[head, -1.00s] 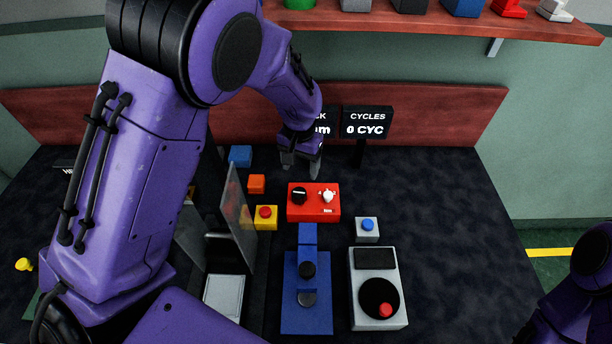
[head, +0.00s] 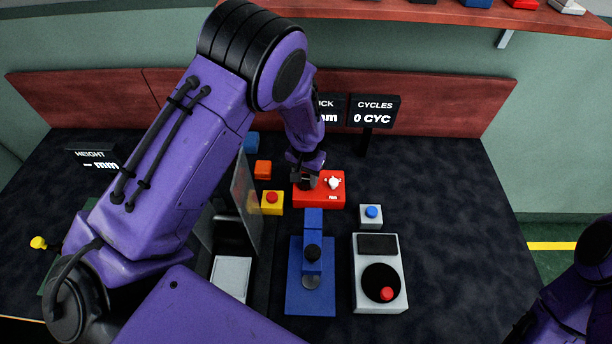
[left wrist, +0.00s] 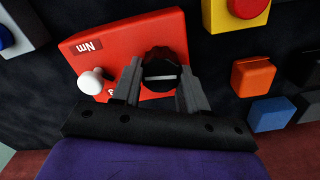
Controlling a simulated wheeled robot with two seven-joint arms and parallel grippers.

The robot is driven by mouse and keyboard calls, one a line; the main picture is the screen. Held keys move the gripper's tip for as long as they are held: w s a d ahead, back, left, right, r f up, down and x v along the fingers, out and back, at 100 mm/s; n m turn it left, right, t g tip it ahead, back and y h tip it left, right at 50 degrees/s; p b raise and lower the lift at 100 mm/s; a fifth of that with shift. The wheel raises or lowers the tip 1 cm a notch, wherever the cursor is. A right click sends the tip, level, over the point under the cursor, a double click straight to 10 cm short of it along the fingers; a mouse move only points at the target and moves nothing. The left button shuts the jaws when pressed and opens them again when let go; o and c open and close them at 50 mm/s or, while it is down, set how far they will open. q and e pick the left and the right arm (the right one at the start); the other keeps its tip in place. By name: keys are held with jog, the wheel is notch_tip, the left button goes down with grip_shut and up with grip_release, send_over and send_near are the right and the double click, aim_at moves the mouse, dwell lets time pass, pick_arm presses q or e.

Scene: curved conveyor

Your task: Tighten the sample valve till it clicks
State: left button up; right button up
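The red box (head: 334,200) sits on the dark table, with an "Nm" label, a black round knob with a white line (left wrist: 160,70) and a small white knob (head: 333,183). The white knob also shows in the left wrist view (left wrist: 91,81). No label names the sample valve. My left gripper (head: 306,185) is down at the black knob. In the left wrist view its fingers (left wrist: 158,88) stand close on both sides of the knob and look shut on it.
A yellow box with a red button (head: 272,203) and an orange block (head: 263,169) stand left of the red box. A blue-button box (head: 371,216), a blue stand (head: 311,282) and a grey dial box (head: 379,262) are nearer. The CYCLES display (head: 375,111) reads 0 CYC.

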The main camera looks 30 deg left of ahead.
aim_at(306, 178)
pick_arm(q)
jog(key=shift+r+m+p, duration=0.2)
jog(key=shift+m+p, duration=0.5)
jog(key=shift+m, duration=0.7)
jog(key=shift+f+m+p, duration=0.2)
jog(key=shift+m+p, duration=0.1)
jog(key=shift+m, duration=0.3)
jog(key=o, duration=1.1)
notch_tip(306, 178, up, 11)
jog(key=shift+f+b, duration=0.2)
jog(key=shift+b, duration=0.6)
